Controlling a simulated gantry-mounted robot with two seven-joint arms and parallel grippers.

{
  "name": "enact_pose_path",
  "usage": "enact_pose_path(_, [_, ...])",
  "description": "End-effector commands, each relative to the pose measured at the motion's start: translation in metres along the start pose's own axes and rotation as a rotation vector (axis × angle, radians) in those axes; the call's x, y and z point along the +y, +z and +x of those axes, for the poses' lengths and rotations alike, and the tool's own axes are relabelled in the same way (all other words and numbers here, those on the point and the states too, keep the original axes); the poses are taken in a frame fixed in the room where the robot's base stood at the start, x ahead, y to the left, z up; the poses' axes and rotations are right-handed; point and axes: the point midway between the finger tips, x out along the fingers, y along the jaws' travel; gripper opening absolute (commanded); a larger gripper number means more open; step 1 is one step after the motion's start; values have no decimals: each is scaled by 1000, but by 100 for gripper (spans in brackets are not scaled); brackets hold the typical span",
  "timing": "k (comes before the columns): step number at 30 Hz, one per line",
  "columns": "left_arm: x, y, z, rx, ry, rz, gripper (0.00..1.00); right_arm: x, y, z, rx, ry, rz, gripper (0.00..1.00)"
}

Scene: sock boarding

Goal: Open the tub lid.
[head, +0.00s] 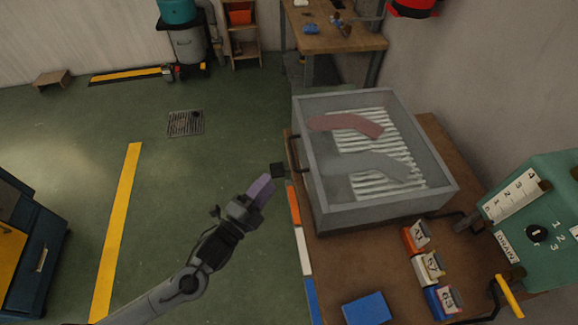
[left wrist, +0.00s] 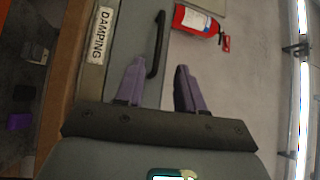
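The grey tub (head: 385,207) stands on the brown bench. A reddish sock (head: 345,124) and a grey sock (head: 365,165) show over pale slats within its rim; I cannot make out a separate lid. A black bar handle (head: 295,152) is on the tub's left side. In the left wrist view the handle (left wrist: 157,45) stands on a grey panel with a DAMPING label (left wrist: 100,35). My left gripper (head: 266,187) is left of the handle, apart from it. In the left wrist view its purple fingers (left wrist: 160,78) are spread, with the handle ahead between them. My right gripper is not in view.
Small labelled blocks (head: 425,265) and a blue block (head: 367,308) lie on the bench in front of the tub. A green machine with a yellow lever (head: 509,296) stands at the right. The green floor (head: 190,170) left of the bench is mostly clear.

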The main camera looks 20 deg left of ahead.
Motion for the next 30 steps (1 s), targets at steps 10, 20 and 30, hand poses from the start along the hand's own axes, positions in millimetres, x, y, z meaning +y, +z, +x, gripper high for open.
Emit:
enact_pose_path(10, [1,1,32,0,-8,1,38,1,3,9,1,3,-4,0])
enact_pose_path(20, [2,1,84,0,-7,-1,38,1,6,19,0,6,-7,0])
enact_pose_path(30, [2,0,108,0,-4,0,38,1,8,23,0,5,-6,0])
